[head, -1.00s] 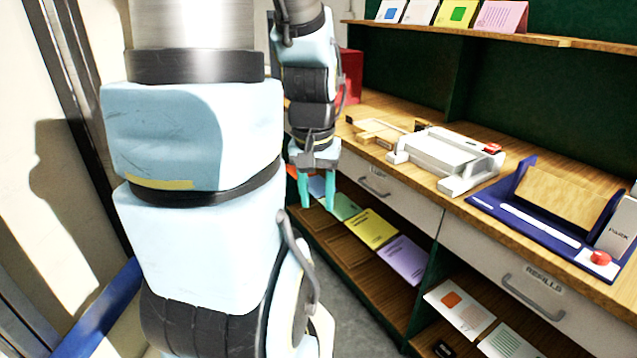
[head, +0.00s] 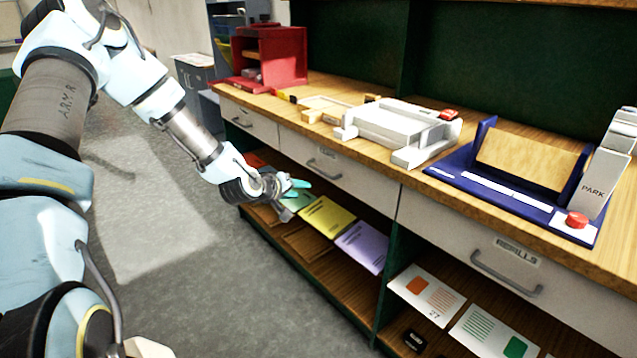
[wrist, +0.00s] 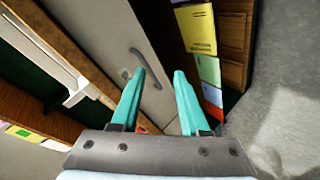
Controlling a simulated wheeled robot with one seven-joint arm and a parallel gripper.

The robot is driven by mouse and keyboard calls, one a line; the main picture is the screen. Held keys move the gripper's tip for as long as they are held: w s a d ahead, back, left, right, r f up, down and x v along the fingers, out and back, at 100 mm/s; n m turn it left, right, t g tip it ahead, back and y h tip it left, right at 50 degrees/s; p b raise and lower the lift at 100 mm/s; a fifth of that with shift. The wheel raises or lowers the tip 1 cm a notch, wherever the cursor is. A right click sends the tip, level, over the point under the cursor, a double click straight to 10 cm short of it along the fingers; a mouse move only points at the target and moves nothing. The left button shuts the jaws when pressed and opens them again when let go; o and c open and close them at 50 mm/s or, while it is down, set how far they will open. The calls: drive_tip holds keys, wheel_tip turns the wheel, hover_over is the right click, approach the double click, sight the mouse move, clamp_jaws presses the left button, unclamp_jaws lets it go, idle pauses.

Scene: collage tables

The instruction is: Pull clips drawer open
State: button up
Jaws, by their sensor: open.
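The middle drawer (head: 352,178) has a pale front, a grey bar handle (head: 323,171) and a small label that I cannot read with certainty. It looks shut. In the wrist view its handle (wrist: 150,66) shows just beyond my fingertips. The drawer to its right (head: 440,228) is labelled REFILLS, and a smaller drawer (head: 262,126) is to its left. My gripper (head: 304,187) has teal fingers. It is open and empty, just in front of the middle drawer and a little lower left of the handle. The fingers show apart in the wrist view (wrist: 160,73) and do not visibly hold the handle.
Below the drawers a shelf holds a yellow booklet (head: 327,216), a purple one (head: 362,246) and others. On the worktop stand a white device (head: 395,125), a blue-based device (head: 510,205) and a red cabinet (head: 285,50). The floor (head: 200,290) in front is clear.

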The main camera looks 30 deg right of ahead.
drive_tip(key=d+f+n+t+h+b, duration=0.3)
drive_tip(key=d+f+n+t+h, duration=0.15)
drive_tip(key=d, duration=0.45)
drive_tip(key=n+t+y+b, duration=0.35)
drive_tip(key=n+t, duration=0.35)
drive_tip(key=n, duration=0.4)
approach(320, 171)
drive_tip(key=shift+m+g, duration=0.35)
drive_tip(key=p+x, duration=0.1)
drive_tip(key=x, duration=0.9)
drive_tip(key=shift+w+p, duration=0.2)
drive_tip(key=shift+p, duration=0.2)
clamp_jaws()
